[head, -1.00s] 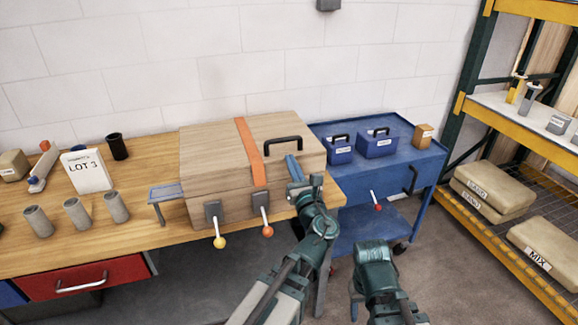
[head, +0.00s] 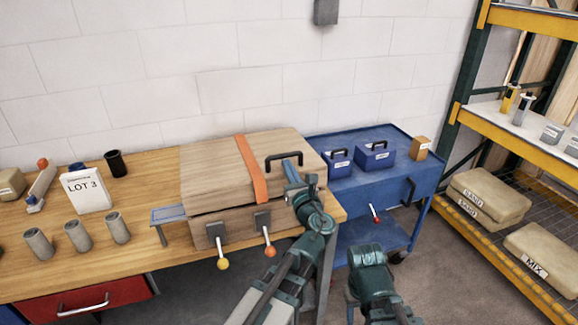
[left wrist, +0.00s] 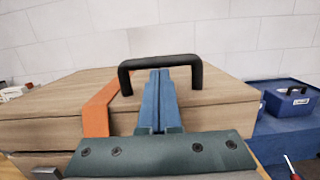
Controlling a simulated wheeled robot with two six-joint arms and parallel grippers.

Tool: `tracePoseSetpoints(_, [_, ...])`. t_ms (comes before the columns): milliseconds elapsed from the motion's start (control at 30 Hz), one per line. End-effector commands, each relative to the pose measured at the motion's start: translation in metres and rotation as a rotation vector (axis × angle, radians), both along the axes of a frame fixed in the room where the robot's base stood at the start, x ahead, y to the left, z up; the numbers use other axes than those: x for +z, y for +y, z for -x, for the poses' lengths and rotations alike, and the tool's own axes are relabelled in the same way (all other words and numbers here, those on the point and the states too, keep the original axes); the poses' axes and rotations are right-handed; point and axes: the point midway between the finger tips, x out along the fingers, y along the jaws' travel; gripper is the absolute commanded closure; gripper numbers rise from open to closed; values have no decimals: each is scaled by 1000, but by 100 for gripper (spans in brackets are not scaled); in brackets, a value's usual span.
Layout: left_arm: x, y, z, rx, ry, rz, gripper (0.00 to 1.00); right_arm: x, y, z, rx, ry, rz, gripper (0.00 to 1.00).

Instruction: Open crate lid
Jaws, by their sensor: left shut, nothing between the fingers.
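The wooden crate (head: 220,228) stands on the workbench with its lid (head: 208,172) on top. A thin dark gap shows along the seam; I cannot tell whether the lid is slightly raised. An orange strap (head: 247,165) crosses the lid. The black lid handle (head: 283,157) also shows in the left wrist view (left wrist: 145,63). My left gripper (head: 288,166) is shut and empty at the handle's opening. Its blue fingertips (left wrist: 160,73) lie just under the handle bar; contact is unclear. Two front latches hang down, with a yellow knob (head: 223,264) and an orange knob (head: 270,252).
Right of the crate, a blue cart (head: 395,178) carries blue boxes (head: 375,154) and a small tan box (head: 420,147). Grey cylinders (head: 77,236) and a LOT 3 sign (head: 86,192) stand left. A wall rises behind, with free space above the lid.

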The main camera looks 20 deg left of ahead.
Motion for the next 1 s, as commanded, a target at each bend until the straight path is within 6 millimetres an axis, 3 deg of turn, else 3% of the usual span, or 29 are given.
tracePoseSetpoints(33, [18, 2, -3, 2, 15, 12, 100, 22, 0, 0, 0, 0, 0, 50])
tracePoseSetpoints(300, [58, 11, -18, 3, 119, 81, 100, 89, 0, 0, 0, 0, 0, 50])
tracePoseSetpoints(867, [126, 42, -65, 1, 175, 119, 100, 173, 0, 0, 1, 0, 0, 50])
tracePoseSetpoints(1000, [150, 54, -83, 4, 210, 143, 100, 206, 0, 0, -3, 0, -1, 50])
